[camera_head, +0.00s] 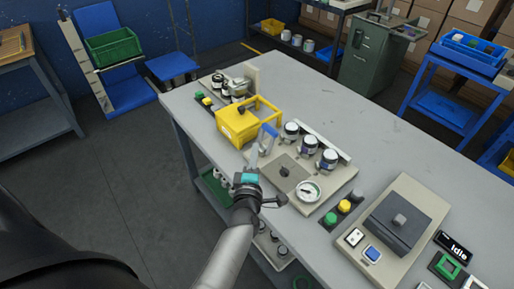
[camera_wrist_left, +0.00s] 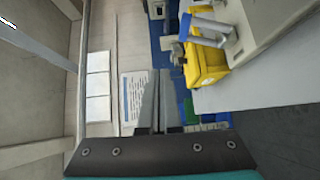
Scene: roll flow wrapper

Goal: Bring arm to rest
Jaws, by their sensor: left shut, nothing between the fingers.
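My left arm comes up from the bottom of the head view. Its left gripper (camera_head: 254,158) is at the front edge of the grey table (camera_head: 400,140), beside the panel with round canisters and a gauge. In the left wrist view the fingers (camera_wrist_left: 159,80) are together with nothing between them. A blue-handled lever (camera_head: 268,138) stands just beyond the fingertips in the head view. In the wrist view the lever (camera_wrist_left: 205,27) is up and to the right, apart from the fingers. My right gripper is not in view.
A yellow box (camera_head: 236,124) sits behind the lever. A round gauge (camera_head: 308,190) and buttons (camera_head: 344,206) are to the right. A beige unit with a dark lid (camera_head: 397,222) stands further right. The table's far side is clear. Open floor (camera_head: 110,170) lies to the left.

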